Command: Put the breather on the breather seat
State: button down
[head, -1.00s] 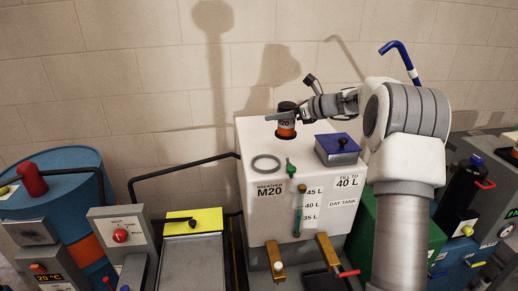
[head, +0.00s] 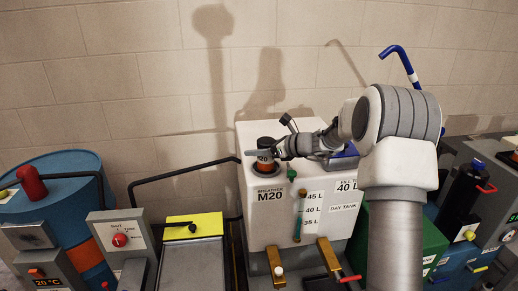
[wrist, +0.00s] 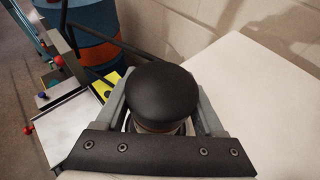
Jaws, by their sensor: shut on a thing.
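The breather (head: 265,143) has a round black cap over an orange band with lettering. My gripper (head: 262,153) is shut on it, one finger on each side of the body below the cap, as the wrist view (wrist: 163,120) shows. The breather looks upright and sits over the breather seat (head: 264,176), a grey ring on top of the white tank above the BREATHER M20 label. The breather and fingers hide most of the seat. I cannot tell whether the breather's base touches the ring.
The white day tank (head: 280,225) has a blue-lidded filler box (head: 345,158) on its top, partly behind my arm. A small green-based fitting (head: 291,173) stands close right of the seat. A black pipe (head: 185,171) runs to the tank's left side.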

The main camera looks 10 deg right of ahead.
jog(key=shift+f, duration=0.1)
grip_release()
jog(key=shift+s+d+r, duration=0.1)
jog(key=shift+r, duration=0.1)
jog(key=b+v, duration=0.1)
jog(key=v, duration=1)
jog(key=shift+s+d, duration=0.25)
jog(key=shift+s, duration=0.05)
jog(key=shift+a, duration=0.1)
